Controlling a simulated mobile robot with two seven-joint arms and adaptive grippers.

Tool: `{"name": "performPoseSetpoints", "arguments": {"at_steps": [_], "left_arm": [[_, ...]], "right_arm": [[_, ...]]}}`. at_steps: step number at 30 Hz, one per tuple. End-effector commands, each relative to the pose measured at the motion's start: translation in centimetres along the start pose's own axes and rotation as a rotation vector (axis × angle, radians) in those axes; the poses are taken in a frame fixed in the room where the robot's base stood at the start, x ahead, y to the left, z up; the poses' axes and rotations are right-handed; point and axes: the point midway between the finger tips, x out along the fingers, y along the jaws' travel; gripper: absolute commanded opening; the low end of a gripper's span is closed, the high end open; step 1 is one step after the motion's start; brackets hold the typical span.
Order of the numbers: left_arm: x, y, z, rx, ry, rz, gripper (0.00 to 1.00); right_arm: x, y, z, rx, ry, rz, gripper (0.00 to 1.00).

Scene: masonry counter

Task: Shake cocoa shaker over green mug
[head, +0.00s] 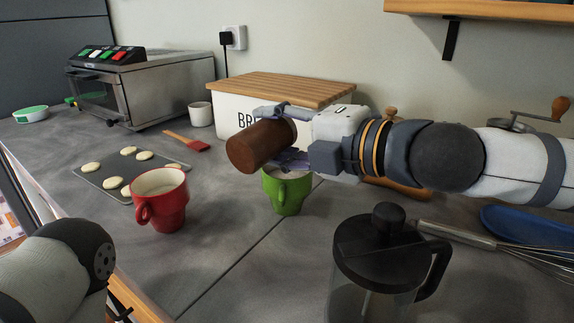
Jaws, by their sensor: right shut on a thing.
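The cocoa shaker (254,148) is a brown cylinder, tipped on its side. My right gripper (284,133) comes in from the right and is shut on it. The shaker is held in the air above and slightly left of the green mug's opening, with its end facing left and a little down. The green mug (287,193) stands upright on the counter, its rim partly hidden by the gripper. Something light shows inside it. My left arm shows at the lower left, but its gripper is out of view.
A red mug (165,205) stands left of the green mug. A French press (378,260) stands in front on the right, near a whisk (463,237). Behind are a bread box (227,117), a baking tray (112,169) with cookies, and a toaster oven (150,88).

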Motion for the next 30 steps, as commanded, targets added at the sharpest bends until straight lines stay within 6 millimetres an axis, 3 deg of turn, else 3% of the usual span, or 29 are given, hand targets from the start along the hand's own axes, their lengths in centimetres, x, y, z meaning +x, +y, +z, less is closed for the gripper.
{"name": "performPoseSetpoints", "arguments": {"at_steps": [30], "left_arm": [[-0.34, 0.01, -0.19, 0.000, 0.010, 0.001, 0.85]], "right_arm": [[-0.05, 0.24, 0.12, 0.060, 0.009, 0.001, 0.15]]}}
